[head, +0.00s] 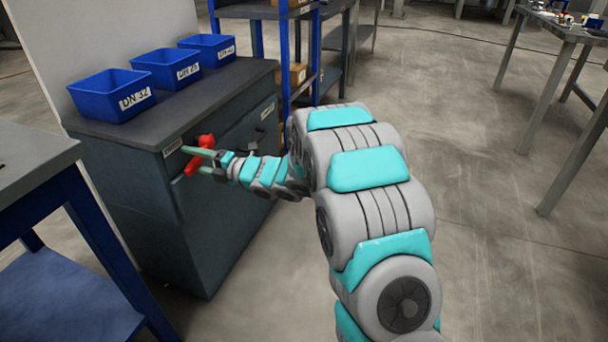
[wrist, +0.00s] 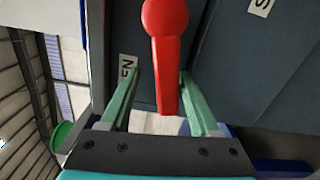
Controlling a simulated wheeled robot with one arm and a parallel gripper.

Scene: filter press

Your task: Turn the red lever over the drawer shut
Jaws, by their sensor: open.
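The red lever (head: 206,141) is on the front of the dark grey cabinet (head: 150,215), near its upper left edge. In the wrist view the lever (wrist: 166,50) has a round end at the top and a straight bar running down. My gripper (head: 193,160) is at the lever with its green fingers apart. In the head view the fingers hide part of the lever.
Several blue bins, one of them (head: 112,95) nearest, stand on the cabinet top. A blue-framed table (head: 75,240) stands close on the left. A blue shelf rack (head: 290,50) is behind the cabinet. The floor (head: 490,230) right of my arm is clear.

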